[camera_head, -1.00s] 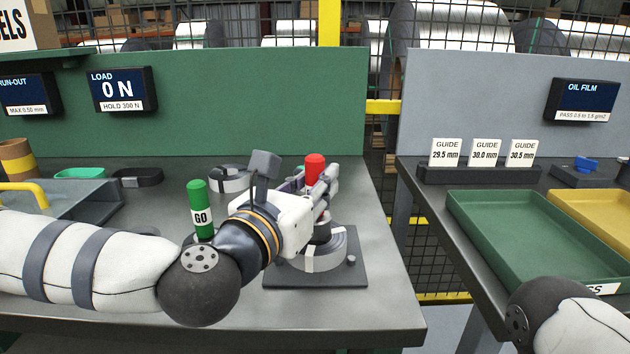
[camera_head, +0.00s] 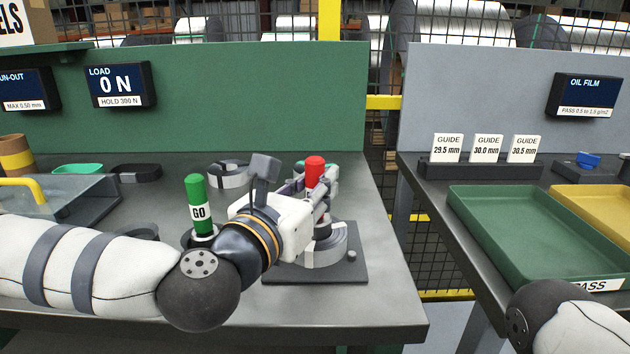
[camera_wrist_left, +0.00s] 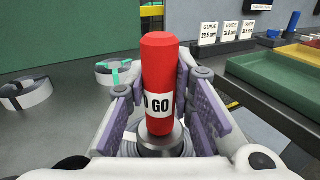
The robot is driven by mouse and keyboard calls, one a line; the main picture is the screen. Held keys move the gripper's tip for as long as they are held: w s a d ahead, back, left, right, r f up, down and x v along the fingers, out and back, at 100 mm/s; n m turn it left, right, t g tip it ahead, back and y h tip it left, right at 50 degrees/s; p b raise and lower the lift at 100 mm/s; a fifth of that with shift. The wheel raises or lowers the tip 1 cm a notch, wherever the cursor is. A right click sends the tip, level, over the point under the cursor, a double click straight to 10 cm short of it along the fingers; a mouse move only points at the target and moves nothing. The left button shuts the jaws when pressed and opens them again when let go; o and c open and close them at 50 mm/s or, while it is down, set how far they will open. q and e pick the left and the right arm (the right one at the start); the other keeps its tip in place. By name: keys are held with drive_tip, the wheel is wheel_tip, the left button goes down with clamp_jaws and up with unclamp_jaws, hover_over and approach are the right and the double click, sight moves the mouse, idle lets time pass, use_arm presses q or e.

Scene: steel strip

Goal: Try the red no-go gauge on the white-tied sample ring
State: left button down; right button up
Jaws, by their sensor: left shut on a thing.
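The red no-go gauge (camera_head: 315,172) is upright in my left gripper (camera_head: 325,190), whose fingers are shut around it. In the left wrist view the red handle (camera_wrist_left: 160,65) stands between both fingers, with "GO" readable on its white label and a metal collar below. The white-tied sample ring (camera_head: 330,250) lies on a dark plate (camera_head: 300,273) under the gripper. The gauge's lower end is at the ring's top; I cannot tell whether it is in the bore. My right gripper is out of view.
A green GO gauge (camera_head: 196,200) stands left of my left wrist. Another ring (camera_head: 226,175) lies behind it, and a green-tied ring (camera_wrist_left: 118,71) shows in the left wrist view. A green tray (camera_head: 530,235) and guide cards (camera_head: 487,148) are on the right bench.

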sight(315, 159)
use_arm(q)
drive_tip(key=shift+f+b, duration=0.6)
drive_tip(key=shift+f, duration=0.55)
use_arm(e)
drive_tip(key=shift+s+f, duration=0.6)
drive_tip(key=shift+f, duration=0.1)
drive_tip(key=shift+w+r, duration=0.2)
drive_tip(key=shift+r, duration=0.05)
use_arm(q)
wheel_tip(315, 159, up, 7)
drive_tip(key=p, duration=0.4)
drive_tip(key=shift+r, duration=0.2)
drive_tip(key=shift+f, duration=0.1)
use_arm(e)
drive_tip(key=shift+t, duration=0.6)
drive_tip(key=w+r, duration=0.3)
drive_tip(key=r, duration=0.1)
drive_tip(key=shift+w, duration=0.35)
